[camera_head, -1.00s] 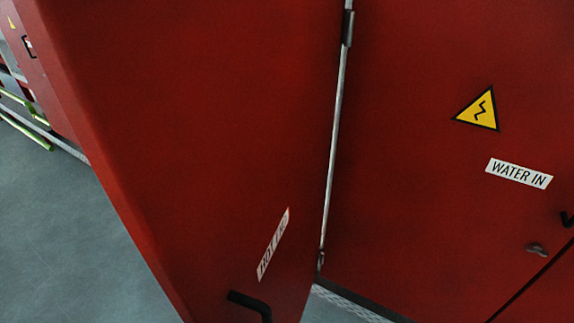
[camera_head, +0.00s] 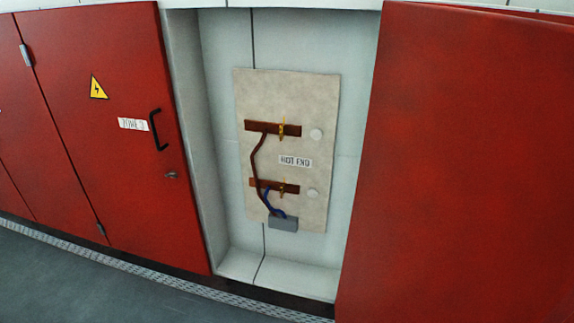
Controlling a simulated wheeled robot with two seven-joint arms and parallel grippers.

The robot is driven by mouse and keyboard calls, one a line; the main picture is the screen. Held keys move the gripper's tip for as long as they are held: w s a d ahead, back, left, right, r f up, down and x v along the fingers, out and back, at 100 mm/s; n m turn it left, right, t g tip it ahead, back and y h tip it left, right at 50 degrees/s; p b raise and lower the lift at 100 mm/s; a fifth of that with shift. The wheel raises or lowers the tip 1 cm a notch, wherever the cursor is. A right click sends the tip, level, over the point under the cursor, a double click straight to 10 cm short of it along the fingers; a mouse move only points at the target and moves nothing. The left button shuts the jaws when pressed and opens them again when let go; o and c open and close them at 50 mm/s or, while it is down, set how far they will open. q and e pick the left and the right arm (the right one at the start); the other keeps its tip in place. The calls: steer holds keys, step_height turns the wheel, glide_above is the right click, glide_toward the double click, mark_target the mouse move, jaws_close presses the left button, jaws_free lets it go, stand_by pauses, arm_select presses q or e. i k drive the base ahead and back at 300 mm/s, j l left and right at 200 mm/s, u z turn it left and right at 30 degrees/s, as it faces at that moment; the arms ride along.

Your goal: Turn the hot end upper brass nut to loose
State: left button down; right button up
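The hot end panel (camera_head: 327,105) is a beige board on the back wall of an open white cabinet recess, with a "HOT END" label (camera_head: 295,161). The upper brass nut (camera_head: 282,130) sits on the upper brown bar (camera_head: 259,127). A similar brass piece (camera_head: 282,188) sits on the lower brown bar (camera_head: 262,184). A brown cable and a blue cable run down to a grey box (camera_head: 283,224). The nut is too small to tell whether it is tight or loose. Neither gripper is in view.
A red door (camera_head: 450,160) fills the right side. At left, a closed red door (camera_head: 110,140) has a black handle (camera_head: 158,130) and a yellow warning triangle (camera_head: 99,87). Grey floor (camera_head: 90,285) is clear at the lower left, beyond a metal strip along the cabinets.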

mark_target(282, 131)
steer(key=i+j, duration=0.1)
steer(key=j, duration=0.25)
steer(key=i+j, duration=0.1)
steer(key=j, duration=0.25)
steer(key=i+j, duration=0.15)
steer(key=j, duration=0.2)
steer(key=i+j, duration=0.1)
steer(key=j, duration=0.3)
